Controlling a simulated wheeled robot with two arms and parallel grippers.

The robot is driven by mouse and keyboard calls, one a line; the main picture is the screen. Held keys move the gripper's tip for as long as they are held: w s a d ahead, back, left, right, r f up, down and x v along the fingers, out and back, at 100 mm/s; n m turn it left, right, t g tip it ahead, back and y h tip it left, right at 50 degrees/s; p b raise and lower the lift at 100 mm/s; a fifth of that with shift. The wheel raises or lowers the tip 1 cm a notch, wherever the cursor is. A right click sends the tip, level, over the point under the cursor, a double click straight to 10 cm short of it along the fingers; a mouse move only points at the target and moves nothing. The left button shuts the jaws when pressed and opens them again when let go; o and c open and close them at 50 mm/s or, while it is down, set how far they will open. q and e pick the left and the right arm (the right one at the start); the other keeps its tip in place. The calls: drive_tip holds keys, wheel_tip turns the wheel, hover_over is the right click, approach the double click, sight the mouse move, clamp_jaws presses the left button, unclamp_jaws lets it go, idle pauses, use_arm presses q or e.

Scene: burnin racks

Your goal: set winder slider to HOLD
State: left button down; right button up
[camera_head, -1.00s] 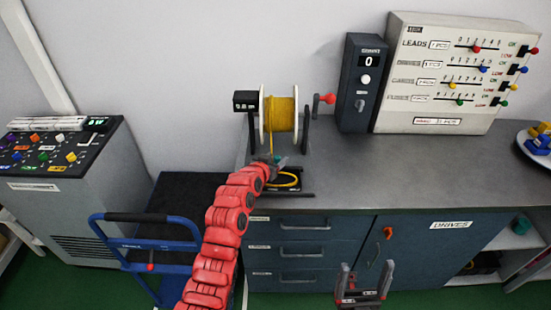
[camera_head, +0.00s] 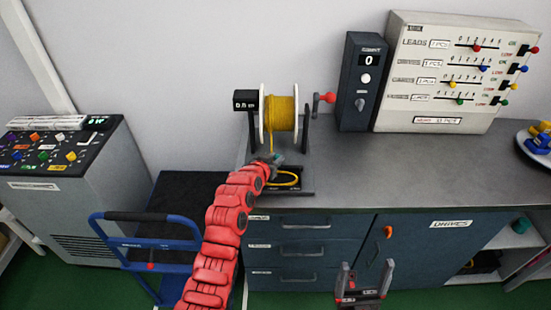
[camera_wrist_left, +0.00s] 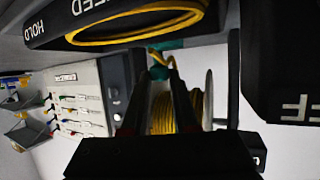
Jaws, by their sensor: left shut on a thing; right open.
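The winder carries a spool of yellow wire (camera_head: 281,113) between two dark posts on the bench. Its base (camera_head: 303,193) has a loop of yellow wire on it. In the left wrist view the base (camera_wrist_left: 45,25) is lettered HOLD at the left and FEED further right. My left gripper (camera_head: 272,160) is in front of the spool, just above the base. In the left wrist view its fingers (camera_wrist_left: 160,74) are shut on a teal piece (camera_wrist_left: 160,66), apparently the slider knob. Its exact slider position is hidden. My right gripper (camera_head: 364,275) is open and empty in front of the cabinet.
A red-knobbed crank (camera_head: 326,98) sticks out right of the spool. A dark box (camera_head: 361,83) showing 0 and a slider panel (camera_head: 450,80) stand behind. A blue cart (camera_head: 150,245) and a button console (camera_head: 60,180) stand left.

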idle(0.8)
use_arm(q)
hover_over(297, 172)
drive_tip(key=shift+a+f+b, duration=0.1)
drive_tip(key=shift+a+b, duration=0.2)
drive_tip(key=shift+b, duration=0.15)
drive_tip(key=shift+d, duration=0.3)
drive_tip(key=c, duration=1.1)
unclamp_jaws()
drive_tip(key=o, duration=0.4)
drive_tip(key=shift+d, duration=0.15)
